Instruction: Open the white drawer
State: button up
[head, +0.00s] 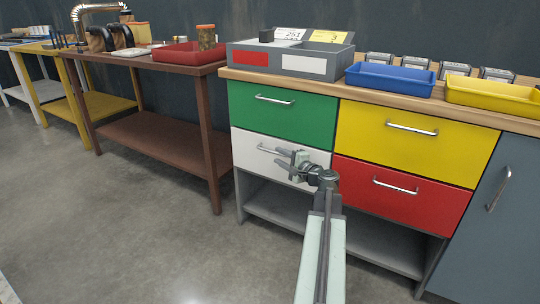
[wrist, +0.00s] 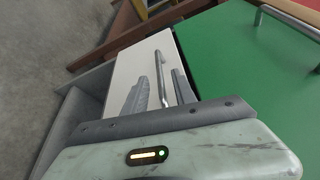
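The white drawer (head: 246,143) is at the lower left of the cabinet, below the green drawer (head: 285,115). Its front looks flush with the cabinet. It has a silver bar handle (head: 267,149). My gripper (head: 280,158) is in front of the drawer at the handle's right part and hides some of it. In the wrist view, the white drawer (wrist: 130,69) and its handle (wrist: 159,66) show beyond the gripper (wrist: 160,76). The two fingers are apart, with the handle lying between them in that view. I cannot tell whether either finger touches it.
Yellow (head: 410,136) and red (head: 395,195) drawers are to the right, with a grey door (head: 490,200) beyond. An open shelf (head: 285,211) lies below the drawers. A brown table (head: 150,137) stands to the left. The floor (head: 130,240) in front is clear.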

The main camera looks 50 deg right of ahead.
aim_at(271, 151)
jog(key=w, duration=0.4)
jog(key=w+d, duration=0.1)
jog(key=w, duration=0.1)
jog(key=shift+w+f, duration=0.15)
jog(key=shift+f, duration=0.1)
jog(key=shift+a, duration=0.1)
grip_shut()
dwell(0.9)
